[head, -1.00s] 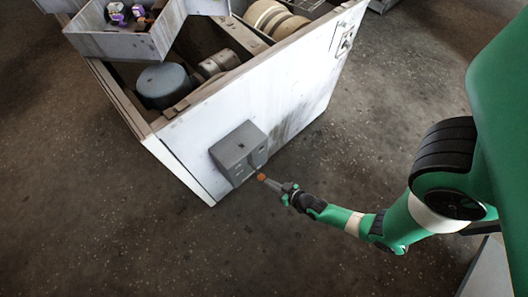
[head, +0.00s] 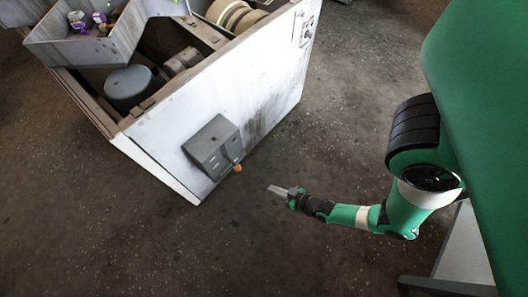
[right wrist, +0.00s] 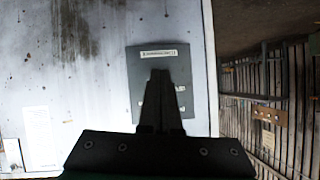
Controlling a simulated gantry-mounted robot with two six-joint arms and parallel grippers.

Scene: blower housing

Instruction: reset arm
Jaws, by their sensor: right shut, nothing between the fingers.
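My right gripper (head: 279,190) is shut and empty, held over open floor to the right of the blower housing (head: 240,95). A gap separates it from the grey switch box (head: 213,147) on the housing's white side wall. An orange knob (head: 237,168) sits at the box's lower right edge. In the right wrist view the shut fingers (right wrist: 160,80) appear in front of the grey box (right wrist: 140,58), covering its middle and lower part. My left gripper is not in view.
A grey tray (head: 85,52) with several small purple and white items sits on the housing's top left corner. Inside the open housing are a round grey canister (head: 129,87) and cream rollers (head: 235,15). A grey surface (head: 462,255) stands at lower right. The floor between is clear.

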